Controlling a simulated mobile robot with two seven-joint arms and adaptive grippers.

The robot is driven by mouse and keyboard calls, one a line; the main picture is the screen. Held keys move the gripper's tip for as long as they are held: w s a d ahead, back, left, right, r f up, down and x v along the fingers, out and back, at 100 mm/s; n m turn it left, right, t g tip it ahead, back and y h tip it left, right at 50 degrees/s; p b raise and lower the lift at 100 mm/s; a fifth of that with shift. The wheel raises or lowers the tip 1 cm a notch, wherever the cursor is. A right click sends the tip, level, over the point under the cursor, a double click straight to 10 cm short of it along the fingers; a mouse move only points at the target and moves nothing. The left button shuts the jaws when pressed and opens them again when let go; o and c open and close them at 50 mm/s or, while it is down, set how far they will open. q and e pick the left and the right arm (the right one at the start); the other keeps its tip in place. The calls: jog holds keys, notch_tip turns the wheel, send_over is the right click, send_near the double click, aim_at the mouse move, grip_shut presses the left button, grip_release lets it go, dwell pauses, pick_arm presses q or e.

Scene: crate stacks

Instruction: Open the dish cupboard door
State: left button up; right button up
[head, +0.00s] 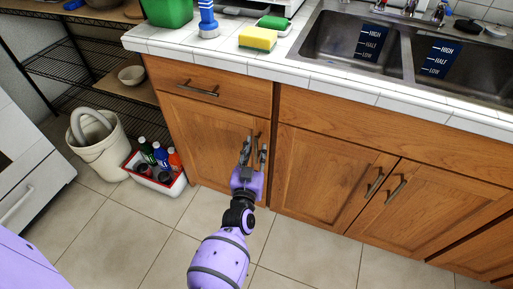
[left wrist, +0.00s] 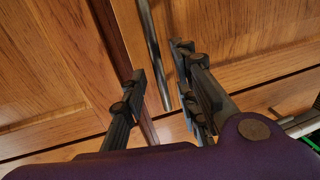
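A wooden cupboard door (head: 203,138) stands shut below a drawer, left of the sink cabinet. The pictures do not show a label marking it as the dish cupboard. Its metal bar handle (left wrist: 152,45) shows clearly in the left wrist view. My left gripper (head: 254,152) is at this handle, near the door's right edge. In the left wrist view, the gripper (left wrist: 160,70) has its fingers apart, with the handle running between them. There are visible gaps on both sides of the handle. In the head view the fingers partly hide the handle. My right gripper is in neither view.
Two sink cabinet doors (head: 331,176) with handles are shut at the right. A drawer handle (head: 198,90) juts out above the door. A red-and-white bin of bottles (head: 160,184) and a white bucket (head: 101,160) stand on the floor at left. The tiles in front are partly clear.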

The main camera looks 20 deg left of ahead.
pick_arm(q)
jog(key=shift+w+a, duration=0.2)
jog(key=shift+w, duration=0.65)
grip_shut()
